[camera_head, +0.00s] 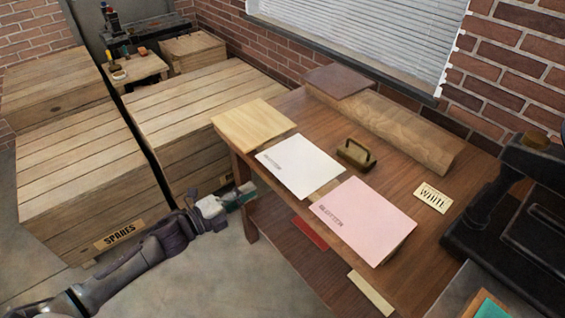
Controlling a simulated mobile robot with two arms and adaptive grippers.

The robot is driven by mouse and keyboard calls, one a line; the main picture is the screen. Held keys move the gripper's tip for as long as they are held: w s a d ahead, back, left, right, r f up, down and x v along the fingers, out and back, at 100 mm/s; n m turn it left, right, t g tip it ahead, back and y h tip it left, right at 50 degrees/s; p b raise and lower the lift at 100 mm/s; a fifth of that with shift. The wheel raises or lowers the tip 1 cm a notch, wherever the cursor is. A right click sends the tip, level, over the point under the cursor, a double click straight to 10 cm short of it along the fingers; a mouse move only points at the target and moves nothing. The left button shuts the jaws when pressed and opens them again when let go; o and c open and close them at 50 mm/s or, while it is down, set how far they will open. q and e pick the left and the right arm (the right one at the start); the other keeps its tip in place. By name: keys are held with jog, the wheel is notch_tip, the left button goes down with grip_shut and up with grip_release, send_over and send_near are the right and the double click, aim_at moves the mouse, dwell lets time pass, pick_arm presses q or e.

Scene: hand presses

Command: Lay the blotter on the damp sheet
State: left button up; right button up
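A pink sheet (363,222) lies flat at the front of the wooden table (300,110), with printed lettering that seems to read blotter. A white sheet (300,167) with smaller, hard to read lettering lies to its left. Which of these is the damp sheet I cannot tell from its look. My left gripper (245,197) is off the table's front left edge, below and left of the white sheet, apart from both sheets. Its fingers are small and dark greenish at the tip; whether they are open or shut is unclear. My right gripper is not in view.
A brown block with a handle (356,153) stands behind the sheets. A card reading WHITE (432,197) lies to the right. A black press (515,215) takes up the right side. A pale wooden board (253,124) is at the left end. Wooden crates (75,185) stand left.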

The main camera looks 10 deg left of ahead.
aim_at(275, 169)
pick_arm(q)
jog(key=b+x, duration=0.1)
jog(key=x, duration=0.8)
jog(key=shift+d+r, duration=0.15)
jog(key=shift+d, duration=0.1)
jog(key=shift+c, duration=0.4)
grip_shut()
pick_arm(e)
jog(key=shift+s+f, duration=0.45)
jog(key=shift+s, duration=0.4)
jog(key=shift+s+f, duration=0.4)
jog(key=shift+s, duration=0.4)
pick_arm(q)
notch_tip(275, 169, up, 3)
jog(key=p, duration=0.2)
jog(key=shift+r+p, duration=0.15)
jog(key=shift+p, duration=0.15)
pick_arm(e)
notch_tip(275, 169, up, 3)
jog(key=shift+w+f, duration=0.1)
